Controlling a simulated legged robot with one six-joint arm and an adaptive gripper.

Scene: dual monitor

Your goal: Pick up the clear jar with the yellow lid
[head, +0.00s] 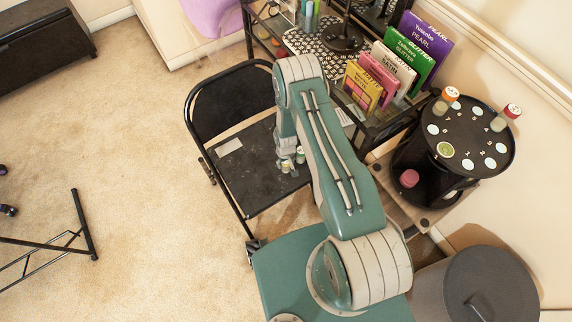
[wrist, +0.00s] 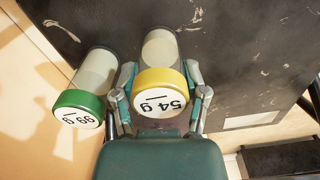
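The clear jar with the yellow lid (wrist: 161,88) is between the two fingers of my gripper (wrist: 161,80) in the wrist view. Its white label reads 54 g, upside down. One finger lies close along each side of the lid; I cannot tell whether both press on it. A clear jar with a green lid (wrist: 80,106), marked 99 g, stands just left, outside the left finger. In the head view my gripper is low over the black chair seat (head: 250,185), where small jars show partly hidden by my arm.
The folding chair's backrest (head: 232,98) rises behind the seat. A rack with colourful boxes (head: 394,66) stands to the right. Farther right is a round black stand (head: 470,135) with more jars. Carpet (head: 130,130) is open on the left.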

